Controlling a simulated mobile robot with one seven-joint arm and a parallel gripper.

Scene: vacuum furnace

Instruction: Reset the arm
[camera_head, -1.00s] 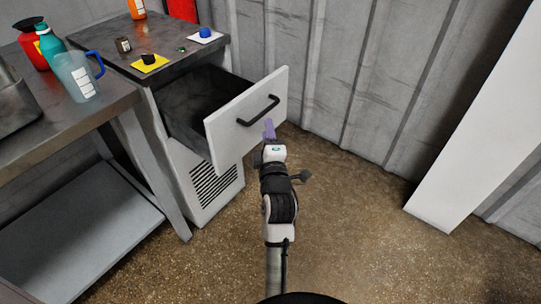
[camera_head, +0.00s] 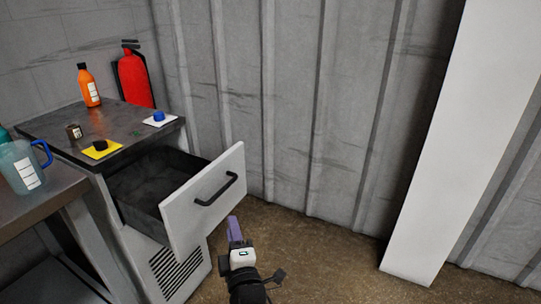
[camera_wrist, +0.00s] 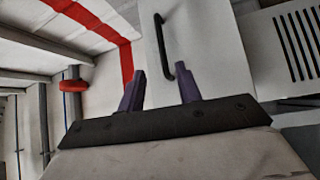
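My gripper (camera_head: 235,230) is in front of the open drawer (camera_head: 205,205) of the cabinet, a little below and right of its black handle (camera_head: 215,188). In the wrist view the two purple fingers of my gripper (camera_wrist: 160,92) stand apart with nothing between them. The black handle (camera_wrist: 162,50) shows beyond the fingertips, and no finger touches it as far as I can see. The drawer is pulled out and looks empty inside.
On the cabinet top (camera_head: 120,118) are an orange bottle (camera_head: 89,86), a yellow pad with a black knob (camera_head: 102,148), a white pad with a blue knob (camera_head: 159,118) and a small jar (camera_head: 74,132). A jug (camera_head: 22,168) stands on the left table. A white post (camera_head: 440,170) rises at right.

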